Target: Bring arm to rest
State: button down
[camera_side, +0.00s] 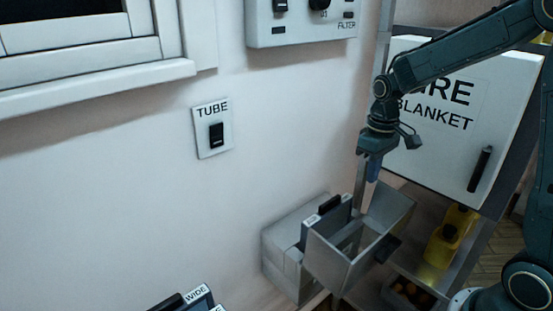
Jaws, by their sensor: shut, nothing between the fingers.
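My arm reaches in from the right edge and bends down at the wrist. My gripper (361,212) points downward, with its fingers shut and nothing seen between them. The fingertips are at the open grey metal box (335,262), overlapping its opening in the picture. I cannot tell how deep they are or whether they touch it.
A dark block with a black handle (327,215) stands at the grey box. A fire blanket cabinet (440,140) is close behind my wrist. Yellow bottles (447,240) stand on a shelf at the right. A TUBE switch (213,130) is on the bare wall.

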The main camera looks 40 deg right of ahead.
jog(key=shift+r, duration=0.15)
jog(key=s+a+r+t, duration=0.2)
jog(key=s+a+r, duration=0.2)
jog(key=s, duration=0.4)
jog(key=s+a+r+t, duration=0.3)
jog(key=s+a+r, duration=0.2)
jog(key=s, duration=0.4)
jog(key=shift+s+a+r+t, duration=0.25)
jog(key=shift+a+r+t, duration=0.05)
jog(key=shift+r, duration=0.5)
